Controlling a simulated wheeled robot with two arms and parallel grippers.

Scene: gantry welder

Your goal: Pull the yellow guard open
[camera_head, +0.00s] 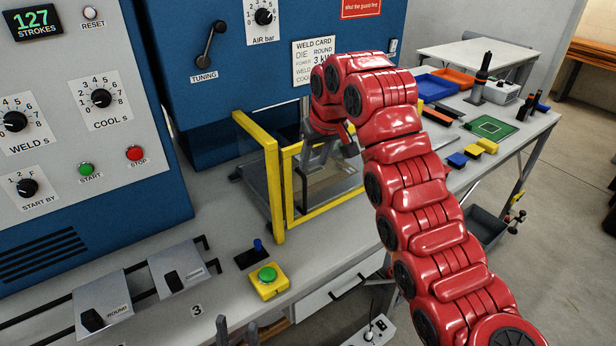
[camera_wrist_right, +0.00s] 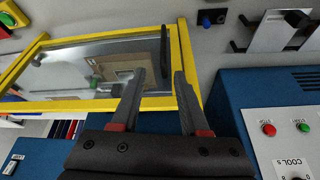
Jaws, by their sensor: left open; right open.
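The yellow guard (camera_head: 274,195) is a yellow frame with clear panes at the front of the blue welder, above the bench. It also shows in the right wrist view (camera_wrist_right: 186,58), with a dark upright piece (camera_wrist_right: 164,50), perhaps its handle, near its right post. My right gripper (camera_head: 312,150) is at the guard, its fingers partly hidden by my red arm and the frame. In the right wrist view the gripper (camera_wrist_right: 158,92) is open, its fingers pointing at the guard near that post. I cannot tell whether they touch. My left gripper (camera_head: 236,328) is open and empty at the bottom edge.
A yellow box with a green button (camera_head: 268,280) and a blue-knobbed switch (camera_head: 256,248) stand on the bench before the guard. Two metal plates (camera_head: 178,268) (camera_head: 103,302) lie left. The control panel (camera_head: 85,90) rises at left. Bins and blocks (camera_head: 457,160) are at right.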

